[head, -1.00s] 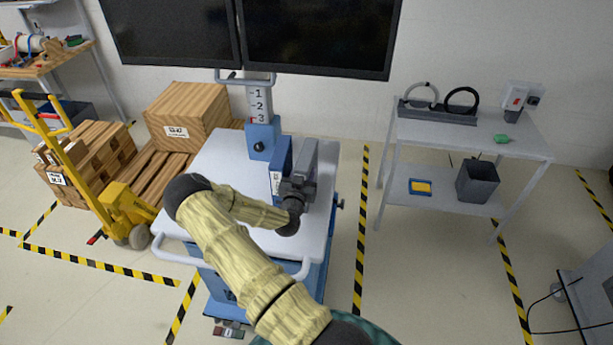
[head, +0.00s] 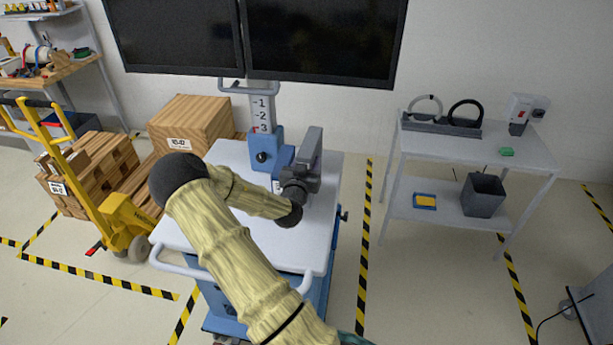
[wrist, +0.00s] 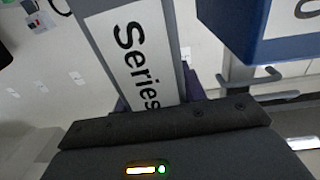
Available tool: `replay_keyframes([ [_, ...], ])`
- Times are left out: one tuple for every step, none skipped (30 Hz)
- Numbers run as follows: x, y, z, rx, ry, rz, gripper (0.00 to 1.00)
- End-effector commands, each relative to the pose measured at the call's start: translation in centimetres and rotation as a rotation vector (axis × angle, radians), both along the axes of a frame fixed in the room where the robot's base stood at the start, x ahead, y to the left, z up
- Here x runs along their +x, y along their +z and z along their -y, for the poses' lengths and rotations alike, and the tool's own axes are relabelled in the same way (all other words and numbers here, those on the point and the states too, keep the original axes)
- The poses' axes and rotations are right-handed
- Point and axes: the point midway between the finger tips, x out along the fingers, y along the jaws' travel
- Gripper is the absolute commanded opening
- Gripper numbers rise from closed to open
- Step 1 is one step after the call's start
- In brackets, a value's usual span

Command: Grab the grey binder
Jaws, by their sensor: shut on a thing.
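The grey binder (head: 312,147) is in my gripper (head: 300,178), over the white top of the blue cart (head: 225,165), and leans a little. In the wrist view its spine (wrist: 135,45) carries a white label reading "Series", and the gripper (wrist: 158,102) is shut around its near end. The blue binder (head: 283,157) stands just left of the grey one on the cart, partly hidden by my gripper. It also shows at the right of the wrist view (wrist: 235,35), apart from the grey binder. Whether the grey binder's lower edge touches the cart is hidden.
The cart's post with numbers (head: 260,112) rises behind the binders, below two dark screens (head: 320,38). A yellow pallet truck (head: 118,215) and wooden boxes (head: 190,122) are at left. A grey table (head: 535,157) stands at right, past a clear floor strip.

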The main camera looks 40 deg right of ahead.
Motion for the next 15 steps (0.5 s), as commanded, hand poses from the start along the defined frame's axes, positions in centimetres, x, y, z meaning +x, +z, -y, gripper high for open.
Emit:
replay_keyframes([
  [0.0,0.7,0.0,-0.002,0.0,0.007,0.0],
  [0.0,0.9,0.0,-0.003,0.0,0.006,0.0],
  [0.0,1.2,0.0,-0.003,0.0,0.006,0.0],
  [0.0,1.4,0.0,-0.004,0.0,0.005,0.0],
  [0.0,1.6,0.0,-0.004,0.0,0.005,0.0],
  [0.0,1.7,0.0,-0.004,0.0,0.004,0.0],
  [0.0,1.8,0.0,-0.003,0.001,0.004,0.0],
  [0.0,1.9,0.0,-0.003,0.001,0.004,0.0],
  [0.0,1.9,0.0,-0.003,0.001,0.004,0.0],
  [0.0,2.0,0.0,-0.003,0.001,0.004,0.0],
  [0.0,2.0,0.0,-0.003,0.001,0.004,0.0],
  [0.0,2.0,0.0,-0.004,0.001,0.003,0.0],
  [0.0,2.0,0.0,-0.004,0.001,0.003,0.0],
  [0.0,2.0,0.0,-0.004,0.001,0.003,0.0],
  [0.0,2.0,0.0,-0.004,0.001,0.003,0.0],
])
